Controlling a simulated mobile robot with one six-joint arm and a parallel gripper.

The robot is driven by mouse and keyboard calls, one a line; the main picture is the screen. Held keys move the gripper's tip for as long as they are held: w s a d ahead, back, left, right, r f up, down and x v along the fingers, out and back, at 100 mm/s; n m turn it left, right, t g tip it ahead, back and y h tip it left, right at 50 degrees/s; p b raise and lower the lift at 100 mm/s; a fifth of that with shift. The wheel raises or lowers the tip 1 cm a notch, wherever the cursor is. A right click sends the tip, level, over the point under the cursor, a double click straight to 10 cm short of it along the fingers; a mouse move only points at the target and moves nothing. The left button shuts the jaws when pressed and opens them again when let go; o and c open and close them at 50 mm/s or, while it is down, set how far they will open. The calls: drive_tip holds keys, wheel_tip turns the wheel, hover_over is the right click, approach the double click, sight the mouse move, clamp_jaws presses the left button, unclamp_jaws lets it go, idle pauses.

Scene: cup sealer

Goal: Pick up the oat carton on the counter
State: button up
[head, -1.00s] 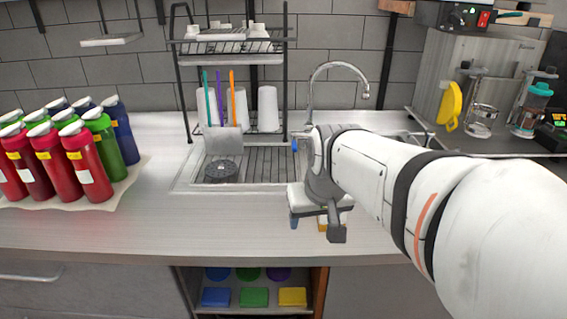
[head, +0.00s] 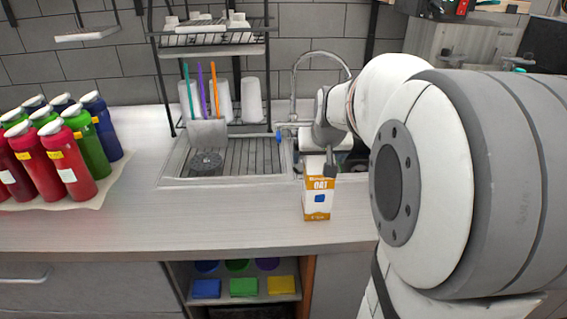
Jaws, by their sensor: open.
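The oat carton (head: 318,198) stands upright on the counter (head: 210,215), near its front edge and in front of the sink. It is white and orange with "OAT" lettering and a blue mark. My gripper (head: 318,166) is at the top of the carton in the picture, with one dark finger showing in front of the carton's upper right. The other finger is mostly hidden. The gripper is open, and I cannot tell whether it touches the carton or how far behind it the rest reaches.
Red, green and blue bottles (head: 67,160) stand on a mat at the left. A dish rack (head: 207,50) with cups stands behind the drainboard. The faucet (head: 294,85) rises behind my gripper. An open shelf (head: 242,288) lies below the counter. Bare counter lies left of the carton.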

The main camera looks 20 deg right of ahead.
clamp_jaws()
drive_tip(key=shift+r, duration=0.1)
idle(0.9)
